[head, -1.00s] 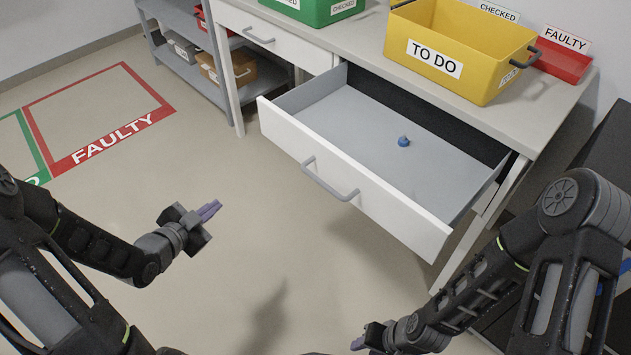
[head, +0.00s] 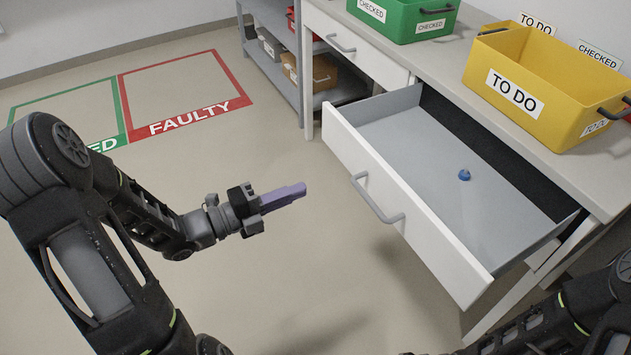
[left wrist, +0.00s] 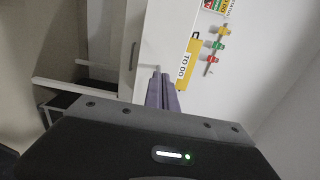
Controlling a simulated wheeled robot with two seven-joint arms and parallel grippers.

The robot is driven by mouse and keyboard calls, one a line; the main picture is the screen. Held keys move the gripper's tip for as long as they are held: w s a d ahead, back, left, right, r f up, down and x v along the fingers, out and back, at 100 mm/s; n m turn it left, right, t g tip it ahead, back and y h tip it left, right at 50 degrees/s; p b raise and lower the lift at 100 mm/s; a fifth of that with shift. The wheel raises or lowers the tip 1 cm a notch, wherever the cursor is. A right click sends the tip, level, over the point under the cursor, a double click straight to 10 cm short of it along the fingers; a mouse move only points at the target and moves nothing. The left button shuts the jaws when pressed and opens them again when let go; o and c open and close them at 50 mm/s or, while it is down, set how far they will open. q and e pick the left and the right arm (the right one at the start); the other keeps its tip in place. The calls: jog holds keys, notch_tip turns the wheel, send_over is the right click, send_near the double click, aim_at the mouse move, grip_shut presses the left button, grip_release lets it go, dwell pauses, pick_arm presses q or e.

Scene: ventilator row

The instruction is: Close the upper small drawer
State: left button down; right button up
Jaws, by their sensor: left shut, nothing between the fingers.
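The open drawer (head: 405,212) has a white front, a grey handle (head: 377,200) and a grey inside. It is pulled well out from under the worktop. A small blue item (head: 464,175) stands on its floor. My left gripper (head: 292,196) is shut and empty, left of the drawer front and apart from it, with its purple fingers pointing at the front. The fingers (left wrist: 163,92) also show in the left wrist view, with a TO DO label beyond them. My right arm shows at the lower right; its gripper is out of the picture.
A closed drawer (head: 358,58) is beside the open one. A yellow TO DO bin (head: 575,75) and a green CHECKED bin (head: 410,25) stand on the worktop (head: 440,62). A grey shelf (head: 285,85) is at the back. The floor left of the drawer is clear.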

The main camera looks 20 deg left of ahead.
aim_at(360, 167)
pick_arm(q)
jog(key=x, duration=1.3)
jog(key=shift+w+b, duration=0.15)
jog(key=shift+b, duration=0.2)
pick_arm(e)
jog(key=shift+f, duration=0.4)
pick_arm(q)
jog(key=shift+d, duration=0.1)
